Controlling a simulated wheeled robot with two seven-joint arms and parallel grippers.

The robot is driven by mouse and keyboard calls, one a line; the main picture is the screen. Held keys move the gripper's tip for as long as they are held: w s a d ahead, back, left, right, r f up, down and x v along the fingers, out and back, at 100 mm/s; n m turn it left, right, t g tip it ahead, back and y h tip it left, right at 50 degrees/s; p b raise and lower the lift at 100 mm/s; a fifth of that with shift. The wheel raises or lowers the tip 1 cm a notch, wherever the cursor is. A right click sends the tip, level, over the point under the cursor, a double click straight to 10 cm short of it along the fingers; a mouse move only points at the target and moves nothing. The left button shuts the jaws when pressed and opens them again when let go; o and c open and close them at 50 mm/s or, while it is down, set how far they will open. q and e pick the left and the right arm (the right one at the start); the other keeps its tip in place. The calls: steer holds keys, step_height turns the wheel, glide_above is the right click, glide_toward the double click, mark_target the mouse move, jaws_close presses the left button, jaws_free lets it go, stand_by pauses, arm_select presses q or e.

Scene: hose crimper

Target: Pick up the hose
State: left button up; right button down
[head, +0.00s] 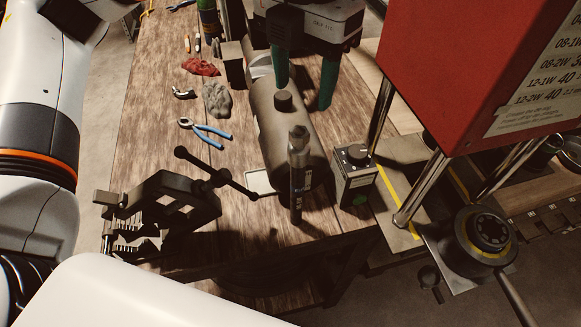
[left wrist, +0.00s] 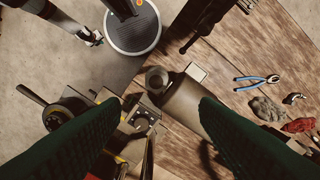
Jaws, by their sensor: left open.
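The hose (head: 299,178) appears to be the slim dark upright piece with a metal upper end, in front of the large cylinder (head: 272,105) in the head view. In the left wrist view a round metal end (left wrist: 157,79) beside the cylinder may be its top. My left gripper (head: 303,97) is open, its green fingers apart and pointing down above the cylinder, beyond the hose. It holds nothing that I can see. Both fingers frame the lower half of the left wrist view (left wrist: 160,104). My right gripper seems to show small (left wrist: 93,38); its opening is unclear.
A control box with a knob (head: 355,172) stands right of the hose. A red machine (head: 455,70) on metal posts blocks the right side. A black vise-like clamp (head: 165,205) is at the table's front left. Blue pliers (head: 208,133) and rags lie on the wooden table.

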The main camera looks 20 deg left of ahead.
mark_target(298, 146)
arm_select(q)
steer(key=f, duration=0.2)
steer(key=f+p, duration=0.1)
steer(key=s+f+p, duration=0.1)
steer(key=f, duration=0.1)
steer(key=shift+s+d+f, duration=0.1)
steer(key=shift+d+f, duration=0.2)
steer(key=shift+d, duration=0.05)
steer(key=shift+a+f, duration=0.1)
steer(key=shift+f, duration=0.2)
steer(key=f+p, duration=0.3)
steer(key=f, duration=0.1)
steer(key=shift+s+a+f, duration=0.1)
steer(key=shift+a, duration=0.15)
steer(key=shift+f, duration=0.5)
arm_select(e)
steer(key=r, duration=0.1)
steer(key=s+r, duration=0.1)
steer(key=r, duration=0.1)
steer(key=s+r, duration=0.1)
steer(key=r, duration=0.1)
steer(key=shift+d+r, duration=0.15)
steer(key=shift+d, duration=0.15)
arm_select(q)
steer(key=c, duration=1.2)
arm_select(e)
steer(key=shift+d, duration=0.4)
